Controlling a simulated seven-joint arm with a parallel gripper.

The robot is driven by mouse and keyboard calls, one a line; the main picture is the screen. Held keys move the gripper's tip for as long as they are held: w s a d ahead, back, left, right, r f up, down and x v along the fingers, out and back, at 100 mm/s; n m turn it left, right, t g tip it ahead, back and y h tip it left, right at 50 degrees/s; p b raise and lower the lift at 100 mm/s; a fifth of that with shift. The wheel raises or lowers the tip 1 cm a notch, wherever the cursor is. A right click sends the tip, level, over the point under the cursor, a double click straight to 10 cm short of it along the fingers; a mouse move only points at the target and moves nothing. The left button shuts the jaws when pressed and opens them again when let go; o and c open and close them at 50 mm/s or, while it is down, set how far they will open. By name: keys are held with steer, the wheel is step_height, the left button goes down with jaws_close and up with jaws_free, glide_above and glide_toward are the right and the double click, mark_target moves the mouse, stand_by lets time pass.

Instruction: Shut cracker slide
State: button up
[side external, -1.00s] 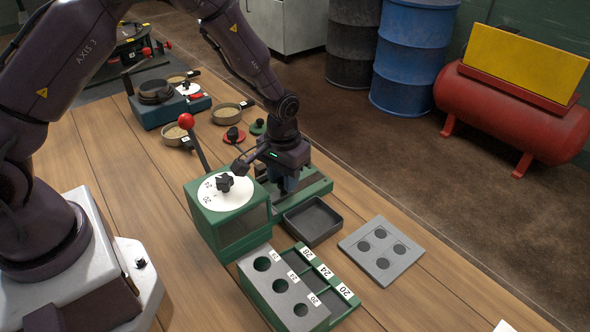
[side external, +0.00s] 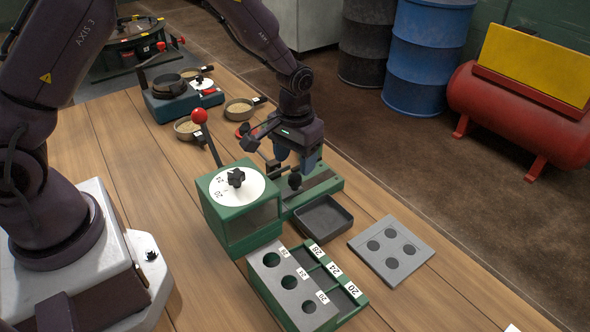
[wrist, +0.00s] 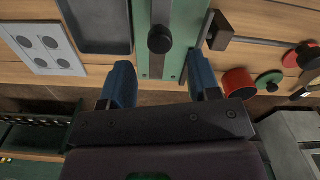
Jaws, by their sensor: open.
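The cracker is a green block with a long, low bed (side external: 322,187), and a dark slide (wrist: 158,14) lies along it. A black round knob (side external: 295,181) stands on the slide; it also shows in the wrist view (wrist: 160,40). My gripper (side external: 295,166) is open, its blue fingers pointing down over the bed near the knob. In the wrist view my gripper (wrist: 160,75) has one finger on each side of the bed, with the knob lying between and ahead of them. Nothing is held. Whether the fingers touch anything cannot be told.
A green box with a white dial (side external: 237,186) and red-ball lever (side external: 200,116) stands left of the bed. A black tray (side external: 323,218), a grey four-hole plate (side external: 391,250) and a numbered sorting block (side external: 295,285) lie in front. Pans (side external: 239,109) are behind.

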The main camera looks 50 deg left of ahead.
step_height(320, 180, up, 9)
steer(key=shift+f, duration=0.15)
